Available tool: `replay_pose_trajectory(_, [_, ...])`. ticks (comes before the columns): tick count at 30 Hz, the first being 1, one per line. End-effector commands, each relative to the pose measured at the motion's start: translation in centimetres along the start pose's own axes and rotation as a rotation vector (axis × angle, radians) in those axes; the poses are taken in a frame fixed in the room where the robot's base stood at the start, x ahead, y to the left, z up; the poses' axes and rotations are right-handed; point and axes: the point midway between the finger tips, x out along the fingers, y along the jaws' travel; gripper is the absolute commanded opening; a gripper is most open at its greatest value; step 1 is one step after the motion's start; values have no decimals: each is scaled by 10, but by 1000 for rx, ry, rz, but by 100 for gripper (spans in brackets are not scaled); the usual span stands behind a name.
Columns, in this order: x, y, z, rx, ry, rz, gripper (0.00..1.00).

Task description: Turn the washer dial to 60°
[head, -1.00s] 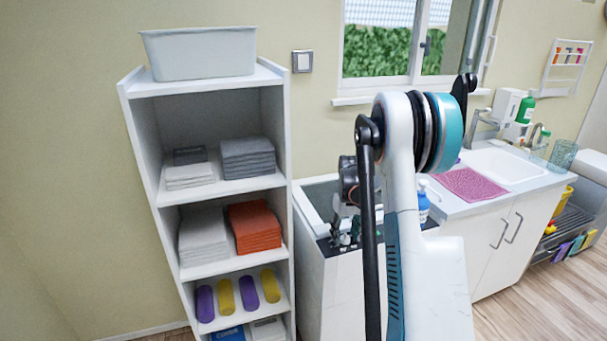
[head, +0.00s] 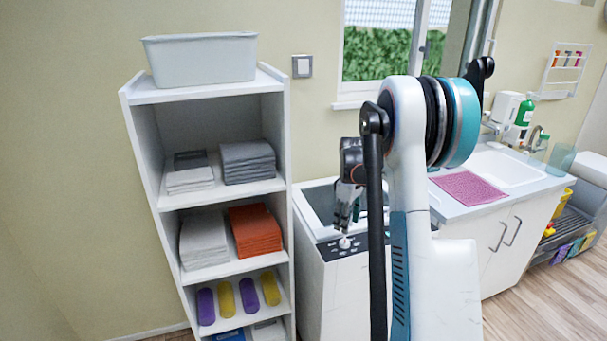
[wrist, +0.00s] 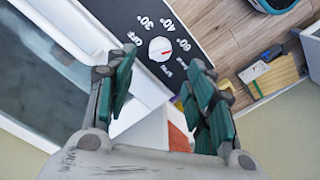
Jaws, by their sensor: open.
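The washer dial (wrist: 158,49) is a white round knob on a dark panel (wrist: 193,20) with labels OFF, 30°, 40°, 60° and one like SPIN. Its red mark points to the right in the wrist view, near the 60° and SPIN side; the exact setting is hard to tell. My gripper (wrist: 161,64) is open, with teal fingers on either side below the dial in that view, apart from it. In the head view the dial (head: 345,243) shows small on the washer (head: 345,290), with my gripper (head: 346,222) just above it.
A white shelf (head: 205,195) with towels and rolls stands close left of the washer. A sink counter (head: 500,205) with a pink mat (head: 468,186) is to the right. The washer's open top (wrist: 50,80) lies beside the panel.

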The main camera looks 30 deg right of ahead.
Motion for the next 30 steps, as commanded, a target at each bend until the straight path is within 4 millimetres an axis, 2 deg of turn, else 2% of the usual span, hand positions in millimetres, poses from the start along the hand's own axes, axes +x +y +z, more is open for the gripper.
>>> replay_pose_trajectory(1, [-12,0,0,0,0,0,49])
replay_pose_trajectory(11, [-70,-3,-2,0,2,2,49])
replay_pose_trajectory(30, [-142,-88,-46,13,77,80,49])
